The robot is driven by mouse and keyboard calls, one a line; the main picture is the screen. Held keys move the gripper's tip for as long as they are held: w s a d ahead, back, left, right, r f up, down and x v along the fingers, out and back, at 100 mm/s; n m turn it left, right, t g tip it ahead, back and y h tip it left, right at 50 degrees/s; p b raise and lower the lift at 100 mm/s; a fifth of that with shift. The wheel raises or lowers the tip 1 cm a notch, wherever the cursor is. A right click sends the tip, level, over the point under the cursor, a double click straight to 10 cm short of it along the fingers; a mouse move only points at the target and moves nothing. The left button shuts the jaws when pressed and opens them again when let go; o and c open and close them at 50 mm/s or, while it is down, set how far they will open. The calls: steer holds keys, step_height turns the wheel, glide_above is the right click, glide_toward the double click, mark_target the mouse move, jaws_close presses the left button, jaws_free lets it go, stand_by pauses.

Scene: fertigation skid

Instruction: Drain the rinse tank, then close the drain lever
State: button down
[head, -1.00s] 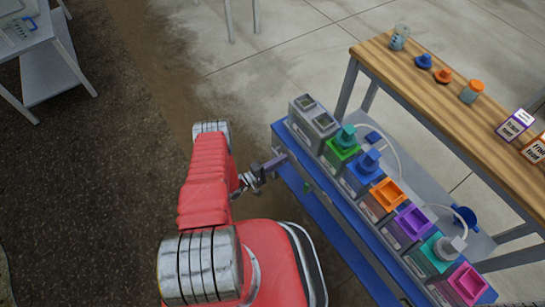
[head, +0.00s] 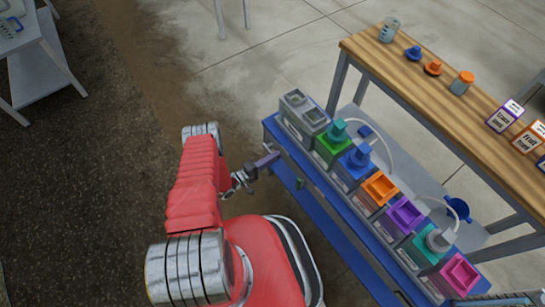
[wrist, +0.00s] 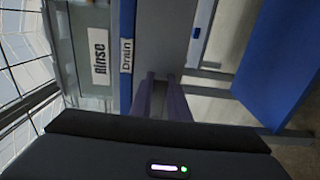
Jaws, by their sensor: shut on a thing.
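The rinse tank (head: 302,113) is the grey unit at the left end of the blue rack in the head view. In the wrist view its front carries a "Rinse" label (wrist: 98,56) beside a blue strip with a "Drain" label (wrist: 126,48). My gripper (head: 275,156) reaches the rack's left end, below the tank. In the wrist view its two purple-grey fingers (wrist: 164,78) point at the area beside the Drain label. They are shut on what seems to be the drain lever, which is largely hidden. I cannot tell the lever's position or the tank's liquid level.
Several coloured dosing units (head: 380,190) stand along the blue rack, with pale hoses behind. A wooden-topped bench (head: 440,95) beyond holds a jar, caps and labelled cartons. A grey table (head: 40,65) stands at the upper left. The floor between the tables is clear.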

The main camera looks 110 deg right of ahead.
steer(key=c, duration=1.7)
jaws_free()
steer(key=shift+s, duration=0.1)
steer(key=shift+v, duration=6.9)
steer(key=shift+f, duration=0.15)
